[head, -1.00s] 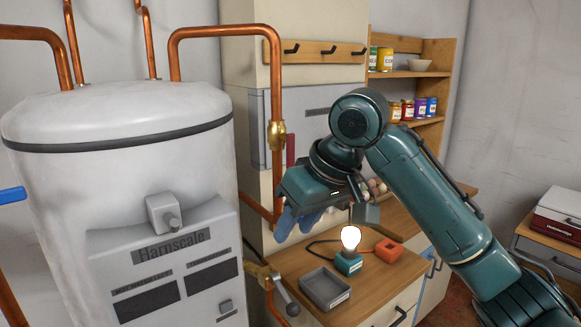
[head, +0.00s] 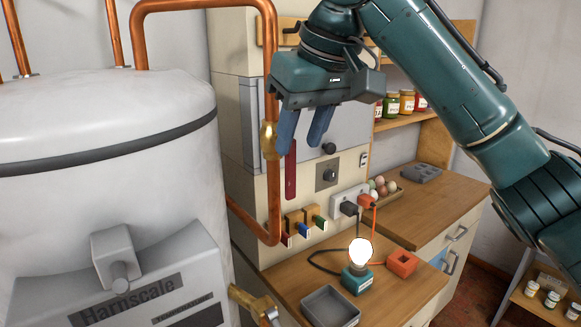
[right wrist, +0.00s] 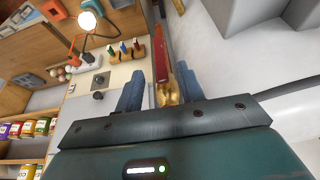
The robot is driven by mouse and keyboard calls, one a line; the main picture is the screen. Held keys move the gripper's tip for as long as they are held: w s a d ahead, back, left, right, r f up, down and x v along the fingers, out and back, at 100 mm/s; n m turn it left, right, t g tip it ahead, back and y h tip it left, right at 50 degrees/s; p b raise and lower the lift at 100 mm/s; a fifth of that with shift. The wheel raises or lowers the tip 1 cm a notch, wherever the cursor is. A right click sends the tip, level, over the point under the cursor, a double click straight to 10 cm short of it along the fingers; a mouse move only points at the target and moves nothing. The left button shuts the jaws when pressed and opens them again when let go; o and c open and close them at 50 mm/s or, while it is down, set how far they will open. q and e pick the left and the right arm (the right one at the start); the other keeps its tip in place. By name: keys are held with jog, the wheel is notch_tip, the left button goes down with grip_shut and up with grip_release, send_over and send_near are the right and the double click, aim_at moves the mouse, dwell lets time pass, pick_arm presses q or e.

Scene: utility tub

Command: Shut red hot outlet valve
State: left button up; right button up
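The red hot outlet valve has a brass body (head: 268,140) on a vertical copper pipe. Its red lever (head: 291,175) hangs down, roughly parallel to the pipe. My right gripper (head: 301,138) is open, with its blue fingers pointing down at the lever's upper part. In the right wrist view, the red lever (right wrist: 160,52) shows between the two spread fingers of the right gripper (right wrist: 160,72), and the brass body (right wrist: 182,85) is by the right finger. I cannot tell whether a finger touches the lever. My left gripper is not in view.
The white tank (head: 110,150) stands close on the left. Below are a wooden counter (head: 400,300) with a grey tray (head: 330,307), a lit bulb (head: 357,251) and an orange block (head: 402,263). Wall plugs (head: 348,206) and small coloured-handled items (head: 302,221) sit behind.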

aim_at(293, 161)
jog(key=x, duration=0.6)
jog(key=shift+w+a+f, duration=0.1)
jog(key=shift+w+f, duration=0.1)
jog(key=shift+f, duration=0.1)
grip_shut()
